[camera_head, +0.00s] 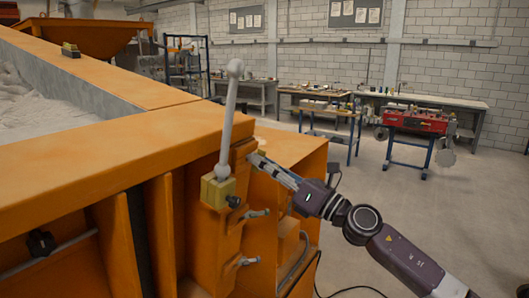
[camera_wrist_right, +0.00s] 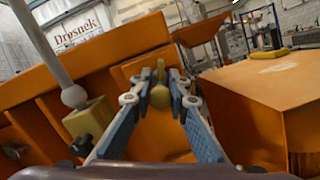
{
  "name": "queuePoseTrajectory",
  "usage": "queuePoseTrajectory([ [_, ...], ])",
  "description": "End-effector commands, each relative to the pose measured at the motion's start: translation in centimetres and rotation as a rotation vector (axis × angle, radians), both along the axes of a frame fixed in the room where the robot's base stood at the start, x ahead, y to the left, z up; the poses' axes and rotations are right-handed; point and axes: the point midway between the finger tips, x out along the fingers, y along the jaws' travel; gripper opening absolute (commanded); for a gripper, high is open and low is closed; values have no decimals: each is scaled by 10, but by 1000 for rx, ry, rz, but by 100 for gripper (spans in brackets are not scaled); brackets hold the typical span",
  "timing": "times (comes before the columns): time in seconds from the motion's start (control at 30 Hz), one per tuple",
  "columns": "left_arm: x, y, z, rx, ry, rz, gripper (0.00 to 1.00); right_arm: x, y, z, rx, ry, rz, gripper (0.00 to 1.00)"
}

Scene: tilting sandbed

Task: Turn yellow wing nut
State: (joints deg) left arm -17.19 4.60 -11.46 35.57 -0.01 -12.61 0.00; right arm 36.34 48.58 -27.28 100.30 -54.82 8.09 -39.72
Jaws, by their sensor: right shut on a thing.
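The yellow wing nut (camera_wrist_right: 160,95) shows in the right wrist view between the fingertips of my right gripper (camera_wrist_right: 158,92), with the orange frame behind it. In the head view my right gripper (camera_head: 258,160) reaches in from the right against the orange frame, just right of the grey lever. Its fingers are shut on the wing nut, which they largely hide there. My left gripper is in neither view.
A grey lever (camera_head: 229,115) with a ball top rises from a yellow block (camera_head: 217,190) close beside my right gripper. Metal handles (camera_head: 257,214) stick out below. The orange sandbed frame (camera_head: 90,165) fills the left. Open floor (camera_head: 440,215) lies to the right.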

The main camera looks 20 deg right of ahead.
Motion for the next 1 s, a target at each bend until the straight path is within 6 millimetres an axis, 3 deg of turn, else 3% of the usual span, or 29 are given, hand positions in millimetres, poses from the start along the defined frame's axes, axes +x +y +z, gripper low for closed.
queuePoseTrajectory([
  [0.03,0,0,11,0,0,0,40,0,1,3,34,32,10,0],
  [0.7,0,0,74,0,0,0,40,0,1,1,527,417,119,0],
  [1.0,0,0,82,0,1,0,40,1,0,-3,716,563,161,0],
])
